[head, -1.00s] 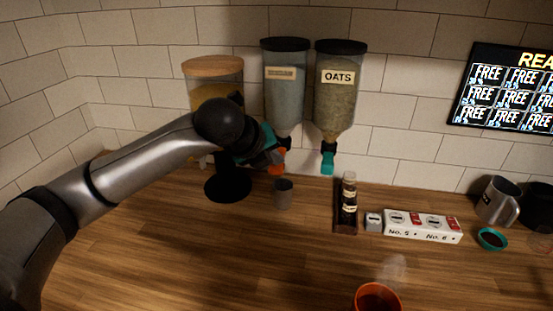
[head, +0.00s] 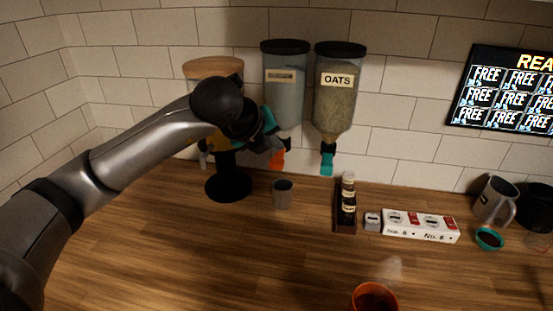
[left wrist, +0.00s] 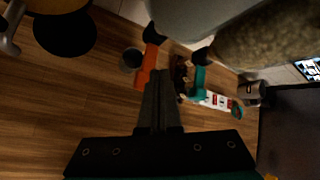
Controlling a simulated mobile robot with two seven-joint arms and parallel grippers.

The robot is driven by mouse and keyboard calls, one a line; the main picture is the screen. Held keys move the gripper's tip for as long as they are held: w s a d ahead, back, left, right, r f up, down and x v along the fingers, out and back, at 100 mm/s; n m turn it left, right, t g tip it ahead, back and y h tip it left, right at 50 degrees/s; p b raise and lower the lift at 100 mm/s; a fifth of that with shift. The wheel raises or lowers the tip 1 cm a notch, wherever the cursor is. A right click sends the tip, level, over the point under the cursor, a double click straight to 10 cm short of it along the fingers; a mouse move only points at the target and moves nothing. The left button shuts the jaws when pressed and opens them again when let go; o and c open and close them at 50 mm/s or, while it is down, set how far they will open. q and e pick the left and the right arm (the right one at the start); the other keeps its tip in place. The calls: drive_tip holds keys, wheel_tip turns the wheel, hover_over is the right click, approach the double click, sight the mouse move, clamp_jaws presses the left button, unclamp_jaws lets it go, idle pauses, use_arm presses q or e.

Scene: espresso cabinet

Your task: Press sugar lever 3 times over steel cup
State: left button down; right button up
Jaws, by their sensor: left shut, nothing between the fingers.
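The sugar dispenser (head: 285,95) hangs on the wall left of the oats one; its label is too small to read. Its orange lever (head: 277,158) hangs below it, and shows in the left wrist view (left wrist: 146,68). The small grey steel cup (head: 283,193) stands upright on the counter below the lever; it also shows in the left wrist view (left wrist: 131,60). My left gripper (head: 277,147) is shut and empty, with its tips close to the lever. I cannot tell whether they touch it. My right gripper is out of view.
The oats dispenser (head: 340,95) has a teal lever (head: 327,164). A wooden-lidded dispenser (head: 213,68) stands behind my left arm. A bottle rack (head: 346,205), white box (head: 420,226) and mug (head: 494,201) stand to the right. An orange cup (head: 375,298) is in front.

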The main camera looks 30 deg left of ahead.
sight(274, 164)
use_arm(q)
wheel_tip(274, 164, up, 4)
drive_tip(key=shift+r+p, duration=0.1)
drive_tip(key=shift+p, duration=0.95)
idle(1.7)
drive_tip(key=r+m, duration=0.1)
drive_tip(key=m, duration=0.5)
drive_tip(key=r+m, duration=0.1)
drive_tip(key=m, duration=0.5)
drive_tip(key=r+m+h, duration=0.1)
drive_tip(key=m, duration=0.6)
drive_tip(key=shift+a+r, duration=0.35)
drive_tip(key=shift+r, duration=0.05)
drive_tip(key=shift+f, duration=0.15)
